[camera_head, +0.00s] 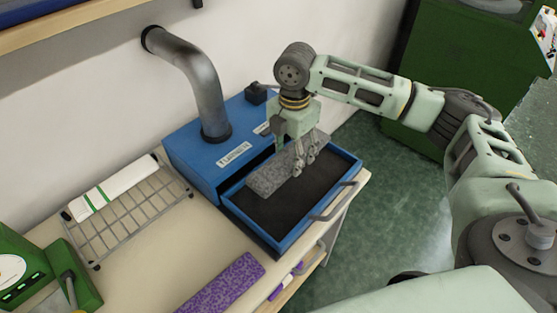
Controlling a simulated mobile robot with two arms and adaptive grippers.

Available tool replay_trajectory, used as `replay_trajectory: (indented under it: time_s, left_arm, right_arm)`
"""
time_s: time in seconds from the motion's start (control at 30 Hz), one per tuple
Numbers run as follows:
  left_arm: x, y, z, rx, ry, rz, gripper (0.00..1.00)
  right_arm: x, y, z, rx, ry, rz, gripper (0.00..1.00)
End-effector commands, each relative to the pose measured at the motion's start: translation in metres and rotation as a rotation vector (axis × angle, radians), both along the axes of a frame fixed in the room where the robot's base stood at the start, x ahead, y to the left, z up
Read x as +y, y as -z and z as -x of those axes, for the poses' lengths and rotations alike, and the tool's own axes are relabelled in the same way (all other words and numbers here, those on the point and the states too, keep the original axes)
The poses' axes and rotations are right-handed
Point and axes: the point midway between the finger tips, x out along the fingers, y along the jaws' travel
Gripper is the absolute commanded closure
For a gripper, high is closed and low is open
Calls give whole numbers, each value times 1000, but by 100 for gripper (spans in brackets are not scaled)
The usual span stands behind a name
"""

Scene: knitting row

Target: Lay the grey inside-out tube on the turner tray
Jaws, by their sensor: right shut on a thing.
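The grey speckled tube (267,180) is at the left part of the blue tray (233,213), which has a dark floor and juts from the front of a blue box. I take this for the turner tray; its label is too small to read surely. My right gripper (305,167) is above the tray, pointing down, shut on the tube near its right end. Whether the tube touches the tray floor I cannot tell. My left gripper is not in view.
The blue box (190,158) carries a bent metal pipe (196,80). A wire rack (135,223) with a white, green-striped roll (115,187) stands at left. A purple speckled tube (222,285) lies on the bench front. A green machine (35,275) is at lower left.

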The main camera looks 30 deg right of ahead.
Motion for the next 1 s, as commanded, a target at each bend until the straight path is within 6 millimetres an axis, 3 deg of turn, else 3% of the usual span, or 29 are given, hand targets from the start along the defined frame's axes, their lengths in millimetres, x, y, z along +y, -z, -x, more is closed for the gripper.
replay_trajectory:
  time_s: [0.1,0.3,0.63,1.0]
  left_arm:
    - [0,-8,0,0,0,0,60]
    - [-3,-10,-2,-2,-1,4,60]
    - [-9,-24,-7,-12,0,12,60]
    - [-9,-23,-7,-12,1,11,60]
  right_arm:
    - [12,13,-21,2,0,0,62]
    - [20,25,-38,0,1,0,62]
    - [21,63,-38,2,1,2,62]
    - [21,69,-39,0,0,0,62]
